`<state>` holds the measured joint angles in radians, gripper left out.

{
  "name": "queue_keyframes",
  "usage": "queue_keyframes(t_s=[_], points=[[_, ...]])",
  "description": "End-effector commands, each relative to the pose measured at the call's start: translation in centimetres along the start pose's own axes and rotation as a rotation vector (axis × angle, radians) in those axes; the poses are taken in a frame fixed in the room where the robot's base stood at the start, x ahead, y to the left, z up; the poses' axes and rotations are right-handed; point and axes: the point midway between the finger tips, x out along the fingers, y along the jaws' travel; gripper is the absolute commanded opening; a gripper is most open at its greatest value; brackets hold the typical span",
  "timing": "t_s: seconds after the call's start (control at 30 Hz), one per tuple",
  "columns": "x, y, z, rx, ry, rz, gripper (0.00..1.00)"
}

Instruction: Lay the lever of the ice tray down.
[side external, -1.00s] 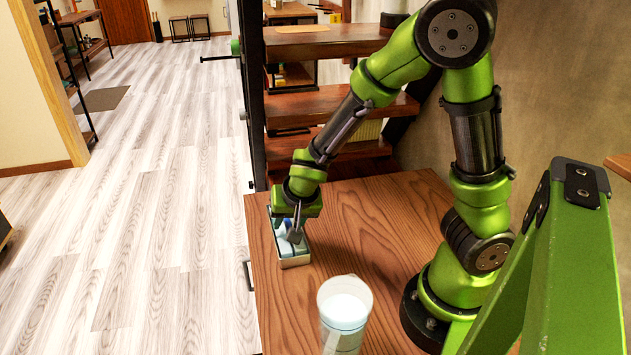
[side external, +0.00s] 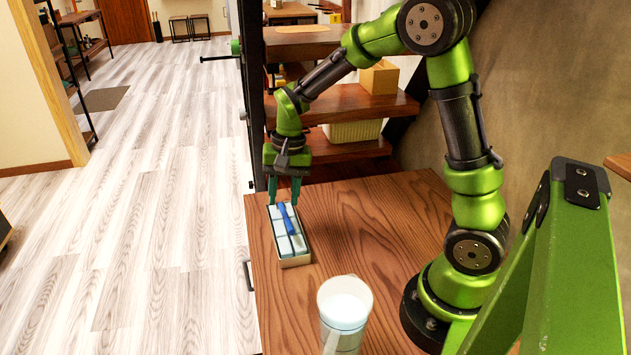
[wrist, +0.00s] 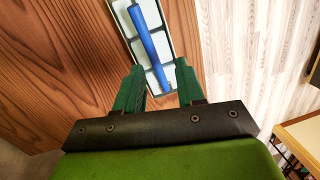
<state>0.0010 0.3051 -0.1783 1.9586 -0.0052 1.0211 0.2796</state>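The ice tray (side external: 297,262) is a pale, narrow box with light-blue compartments, near the table's left edge. Its blue lever (side external: 286,219) lies low along the length of the tray; whether it touches the dividers I cannot tell. In the wrist view the lever (wrist: 151,46) runs down the middle of the tray (wrist: 122,13). My gripper (side external: 284,199) is above the far end of the tray, pointing down. In the wrist view its two green fingers (wrist: 159,82) are apart, with the lever's near end in line between them, and nothing is held.
The table is bare to the right of the tray. Wooden stair treads (side external: 365,103) rise behind the table, with a basket (side external: 353,131) among them.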

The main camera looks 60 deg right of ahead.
Motion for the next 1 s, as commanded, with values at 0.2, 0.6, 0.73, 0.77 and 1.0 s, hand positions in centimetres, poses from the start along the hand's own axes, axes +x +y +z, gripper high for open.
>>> queue_keyframes(t_s=[0.2, 0.6, 0.73, 0.77, 1.0], points=[[-1.0, -0.3, -1.6, 0.022, -0.141, 0.022, 0.38], [-4.8, -0.9, -4.1, 0.043, -0.306, 0.042, 0.38], [-7.3, -0.9, -4.8, 0.044, -0.305, 0.043, 0.38], [-7.9, -1.1, -4.6, 0.042, -0.306, 0.043, 0.38], [-12.2, -1.6, -4.2, 0.042, -0.306, 0.044, 0.38]])
